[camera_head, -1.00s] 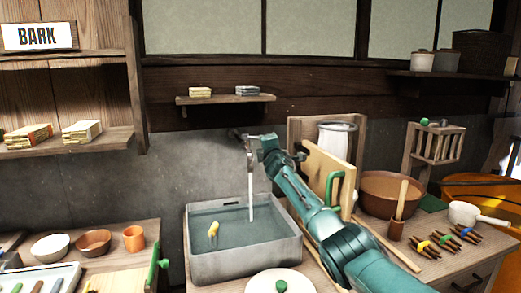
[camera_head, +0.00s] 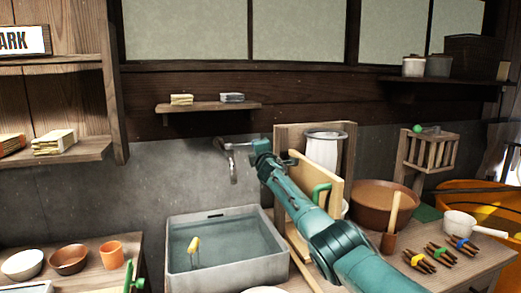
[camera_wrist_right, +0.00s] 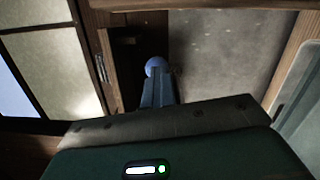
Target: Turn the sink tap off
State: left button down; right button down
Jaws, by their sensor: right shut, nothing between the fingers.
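The grey metal tap (camera_head: 231,160) is fixed to the wall above the grey sink (camera_head: 228,270). Its spout points down, and no water stream shows below it. The sink holds water with a yellow-topped object (camera_head: 193,246) in it. My right gripper (camera_head: 255,147) is beside the tap's right end, near the wall; whether it touches the tap is unclear. In the right wrist view its fingers (camera_wrist_right: 157,88) are shut, with a blue round thing (camera_wrist_right: 155,66) at their tips. The tap's handle cannot be made out.
A small wall shelf (camera_head: 208,108) hangs above the tap. Boards and a white cylinder (camera_head: 322,150) stand right of the sink, close to my right arm. A brown basin (camera_head: 383,204) is farther right. Bowls (camera_head: 69,260) and an orange cup (camera_head: 111,254) stand on the left counter.

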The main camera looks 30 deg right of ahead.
jog(key=shift+s+d+r, duration=0.1)
jog(key=shift+d+r, duration=0.2)
jog(key=shift+r, duration=0.4)
jog(key=shift+p, duration=0.45)
jog(key=f+p+v, duration=0.1)
jog(key=v, duration=1.2)
jog(key=shift+a, duration=0.25)
jog(key=shift+f, duration=0.15)
